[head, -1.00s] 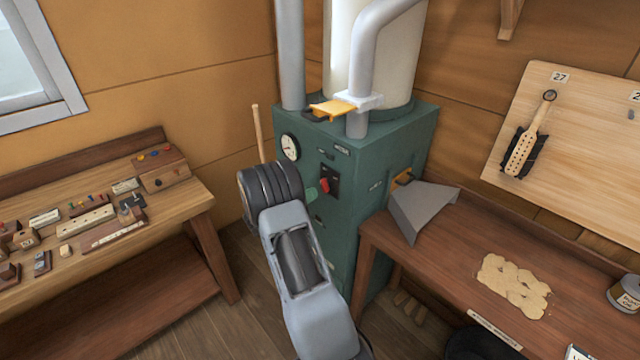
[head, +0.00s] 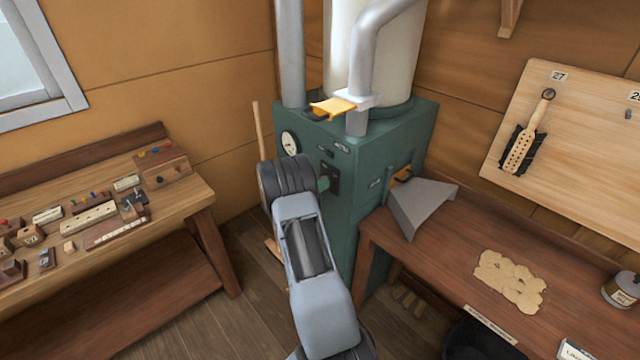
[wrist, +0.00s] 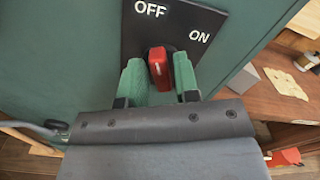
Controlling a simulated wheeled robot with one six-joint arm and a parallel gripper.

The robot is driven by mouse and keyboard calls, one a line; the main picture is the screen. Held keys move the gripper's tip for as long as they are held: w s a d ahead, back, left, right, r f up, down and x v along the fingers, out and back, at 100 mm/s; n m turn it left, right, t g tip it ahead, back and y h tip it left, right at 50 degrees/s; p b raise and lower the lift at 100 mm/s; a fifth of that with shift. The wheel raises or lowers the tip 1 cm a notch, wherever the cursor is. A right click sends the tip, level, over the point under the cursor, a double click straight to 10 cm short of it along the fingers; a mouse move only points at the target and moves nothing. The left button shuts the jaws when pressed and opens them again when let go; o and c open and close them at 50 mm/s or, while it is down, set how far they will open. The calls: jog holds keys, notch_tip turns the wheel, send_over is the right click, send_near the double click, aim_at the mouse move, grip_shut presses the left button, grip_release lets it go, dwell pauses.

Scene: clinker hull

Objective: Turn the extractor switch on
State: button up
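The extractor switch is a red lever (wrist: 158,68) on a black plate (wrist: 178,25) marked OFF at upper left and ON at right. The lever's top end leans towards the OFF side. My gripper (wrist: 160,78) has its two green fingers on either side of the lever, with slight gaps that look open; contact is hard to tell. In the head view, my gripper (head: 323,184) is at the front of the green cabinet (head: 372,150). The plate (head: 334,176) shows partly there, and the red lever is hidden.
A grey metal chute (head: 422,205) juts from the cabinet's right side over a wooden bench (head: 440,270). A workbench with small blocks (head: 90,220) stands at left. A gauge (head: 290,143) and a wooden stick (head: 258,130) are close to my arm. Grey pipes rise above.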

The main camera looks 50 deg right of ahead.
grip_shut()
jog(key=shift+f+b, duration=0.1)
jog(key=shift+b, duration=0.2)
jog(key=m+b, duration=0.4)
jog(key=b, duration=0.2)
jog(key=m+b, duration=0.4)
jog(key=b, duration=0.3)
jog(key=m+b, duration=0.3)
jog(key=b, duration=0.3)
jog(key=shift+s+f+m, duration=0.1)
jog(key=shift+s+m, duration=0.25)
jog(key=shift+m, duration=0.05)
jog(key=shift+b, duration=0.45)
jog(key=shift+o, duration=1.5)
grip_release()
